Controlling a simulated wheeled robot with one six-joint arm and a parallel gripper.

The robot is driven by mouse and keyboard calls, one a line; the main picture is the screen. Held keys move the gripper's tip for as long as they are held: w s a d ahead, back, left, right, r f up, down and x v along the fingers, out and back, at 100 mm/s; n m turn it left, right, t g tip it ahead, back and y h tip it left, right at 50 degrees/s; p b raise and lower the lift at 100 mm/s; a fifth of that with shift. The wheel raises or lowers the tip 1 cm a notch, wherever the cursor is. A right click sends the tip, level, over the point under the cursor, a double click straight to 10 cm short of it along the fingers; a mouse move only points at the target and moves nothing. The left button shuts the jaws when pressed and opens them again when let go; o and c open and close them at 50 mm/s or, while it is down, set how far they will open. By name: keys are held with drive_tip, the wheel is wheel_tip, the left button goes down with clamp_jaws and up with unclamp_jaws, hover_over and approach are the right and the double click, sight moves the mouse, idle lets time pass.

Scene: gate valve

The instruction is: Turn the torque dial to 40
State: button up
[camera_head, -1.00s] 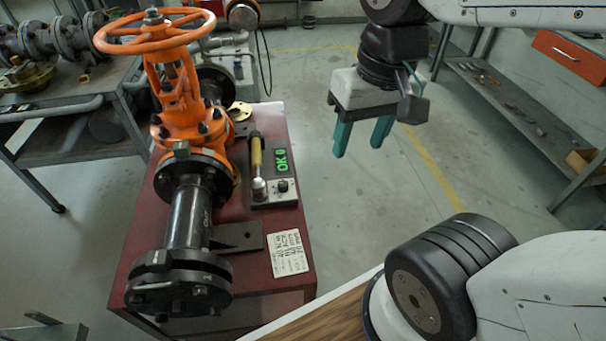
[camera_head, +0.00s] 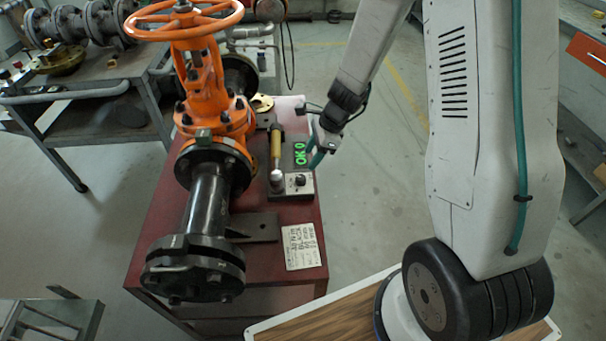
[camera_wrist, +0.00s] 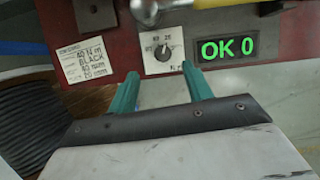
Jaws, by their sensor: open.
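The torque dial is a small black knob (camera_wrist: 162,52) on a pale scale plate (camera_wrist: 167,46). In the head view the knob (camera_head: 299,180) sits on the control box at the right of the red stand. Its pointer setting is too small to read surely. A green display (camera_wrist: 228,49) beside it reads "OK 0". My gripper (camera_wrist: 157,80) has two teal fingers, apart and empty, with the dial just beyond and between their tips in the wrist view. In the head view my gripper (camera_head: 318,150) hangs beside the display at the stand's right edge, partly hidden by my arm.
A torque wrench (camera_head: 276,155) with a yellow handle lies beside the display. A note card (camera_head: 301,246) lies on the red stand (camera_head: 262,265); it mentions 40 Nm. The orange valve (camera_head: 207,90) stands left of the wrench. Open floor lies right of the stand.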

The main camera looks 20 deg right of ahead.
sight(301, 177)
drive_tip(key=shift+m, duration=0.4)
drive_tip(key=x, duration=0.6)
drive_tip(key=d+x, duration=0.1)
drive_tip(key=x, duration=0.2)
drive_tip(key=shift+f, duration=0.3)
drive_tip(key=c, duration=1)
drive_tip(key=shift+w+n, duration=0.1)
drive_tip(key=shift+n, duration=0.2)
drive_tip(key=n+g, duration=0.2)
drive_tip(key=n, duration=0.2)
drive_tip(key=shift+w, duration=0.15)
drive_tip(key=shift+n+g, duration=0.7)
drive_tip(key=shift+n, duration=1.4)
